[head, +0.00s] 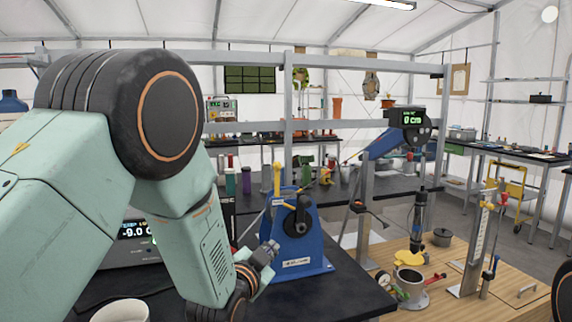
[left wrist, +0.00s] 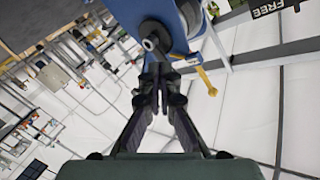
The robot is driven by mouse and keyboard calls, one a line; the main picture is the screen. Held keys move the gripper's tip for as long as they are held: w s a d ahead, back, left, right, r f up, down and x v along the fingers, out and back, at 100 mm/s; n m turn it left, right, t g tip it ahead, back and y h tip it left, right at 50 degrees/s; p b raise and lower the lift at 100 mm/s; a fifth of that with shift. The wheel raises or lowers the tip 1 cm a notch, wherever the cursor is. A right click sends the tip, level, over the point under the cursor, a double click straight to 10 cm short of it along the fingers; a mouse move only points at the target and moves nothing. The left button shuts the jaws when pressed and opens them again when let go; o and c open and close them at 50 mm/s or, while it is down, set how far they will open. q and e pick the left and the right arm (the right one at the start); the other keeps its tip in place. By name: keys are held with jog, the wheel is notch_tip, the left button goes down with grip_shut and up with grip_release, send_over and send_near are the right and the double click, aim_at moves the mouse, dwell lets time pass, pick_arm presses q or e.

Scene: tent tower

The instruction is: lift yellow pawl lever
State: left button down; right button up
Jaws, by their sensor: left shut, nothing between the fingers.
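A blue winch stand (head: 297,255) with a black drum and crank stands on the dark bench. The yellow pawl lever (head: 277,180) sticks up at its upper left. In the left wrist view the yellow lever (left wrist: 206,80) lies right of the fingers, apart from them. The blue stand (left wrist: 172,12) shows at the top there, with a grey shaft end just beyond the fingertips. My left gripper (head: 268,250) is low beside the stand's left side, below the lever. Its fingers (left wrist: 160,80) are shut and empty. My right gripper is not in view.
A white mug (head: 122,311) and a display box (head: 140,245) are near my left arm. Green and purple cylinders (head: 246,180) stand behind the gripper.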

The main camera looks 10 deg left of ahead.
pick_arm(q)
jog(key=w+d+r+m+t, duration=0.1)
jog(key=r+m+t, duration=0.1)
jog(key=r, duration=0.5)
jog(key=w+d+r+m+t+h, duration=0.1)
jog(key=w+r+m+t, duration=0.1)
jog(key=r, duration=0.5)
jog(key=m+t, duration=0.1)
jog(key=m, duration=0.1)
jog(key=shift+w+m+h, duration=0.25)
jog(key=shift+m+h, duration=0.05)
jog(key=shift+m, duration=0.1)
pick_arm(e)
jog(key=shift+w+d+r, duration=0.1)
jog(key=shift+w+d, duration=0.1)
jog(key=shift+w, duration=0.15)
pick_arm(q)
jog(key=shift+w+d, duration=0.1)
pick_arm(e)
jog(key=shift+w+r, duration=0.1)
